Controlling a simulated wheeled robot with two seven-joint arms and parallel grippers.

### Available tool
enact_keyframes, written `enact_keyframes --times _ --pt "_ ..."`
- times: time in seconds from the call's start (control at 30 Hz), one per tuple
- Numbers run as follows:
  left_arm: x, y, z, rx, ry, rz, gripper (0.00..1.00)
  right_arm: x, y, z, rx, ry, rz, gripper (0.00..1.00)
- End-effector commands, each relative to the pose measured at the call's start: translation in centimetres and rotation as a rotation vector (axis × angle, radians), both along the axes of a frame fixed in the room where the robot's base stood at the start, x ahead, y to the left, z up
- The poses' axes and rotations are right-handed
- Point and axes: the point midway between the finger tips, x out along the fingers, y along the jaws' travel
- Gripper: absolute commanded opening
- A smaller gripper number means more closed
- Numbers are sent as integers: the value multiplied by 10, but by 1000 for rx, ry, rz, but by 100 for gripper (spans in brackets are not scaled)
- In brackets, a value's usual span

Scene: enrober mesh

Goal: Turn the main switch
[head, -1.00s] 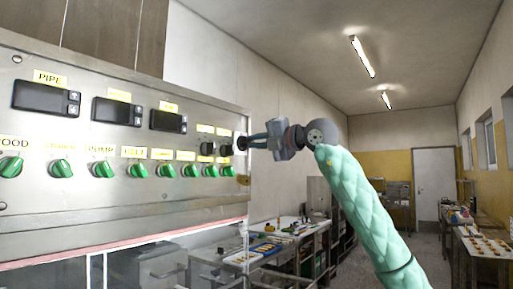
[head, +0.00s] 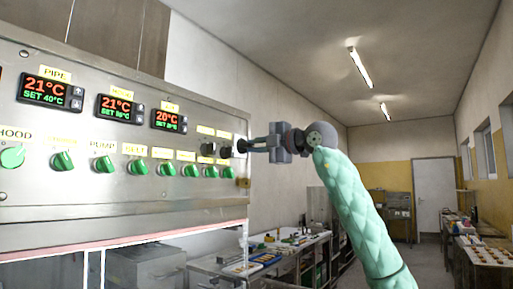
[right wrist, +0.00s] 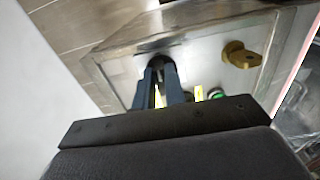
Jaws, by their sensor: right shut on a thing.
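The control panel (head: 60,215) is a steel box on the left with a row of green knobs and black knobs at its right end. My right gripper (head: 243,146) reaches in from the right and is shut on the rightmost black knob, which I take as the main switch. The fingers mostly hide this knob in the head view. In the right wrist view the two dark fingers (right wrist: 160,82) close around the black main switch (right wrist: 160,63) on the panel face. Three displays, such as the left one (head: 48,92), are lit with red and green figures. My left gripper is out of view.
A brass tab (right wrist: 240,55) sticks out from the panel near the knob. Green knobs (head: 138,167) line the panel to the left of the gripper. Tables with trays (head: 265,258) stand beyond, and the aisle to the right looks open.

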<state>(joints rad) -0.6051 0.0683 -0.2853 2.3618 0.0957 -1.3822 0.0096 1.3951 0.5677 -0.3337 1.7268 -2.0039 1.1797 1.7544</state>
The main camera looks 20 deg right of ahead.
Motion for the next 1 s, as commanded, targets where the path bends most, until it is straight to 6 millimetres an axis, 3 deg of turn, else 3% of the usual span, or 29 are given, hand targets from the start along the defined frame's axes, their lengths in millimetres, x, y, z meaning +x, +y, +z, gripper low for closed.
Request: enact_keyframes --times 0.27,0.3,0.4,0.73,1.0 --pt "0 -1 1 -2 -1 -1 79 0 -1 1 1 0 -2 0" --pt "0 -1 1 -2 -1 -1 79 0 -1 1 1 0 -2 20" --pt "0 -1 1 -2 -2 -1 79 0 -1 1 1 0 -1 34" --pt "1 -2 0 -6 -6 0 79 -3 -3 -1 1 -1 0 34" --pt "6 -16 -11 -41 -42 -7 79 -31 -26 -2 1 -1 -2 34"
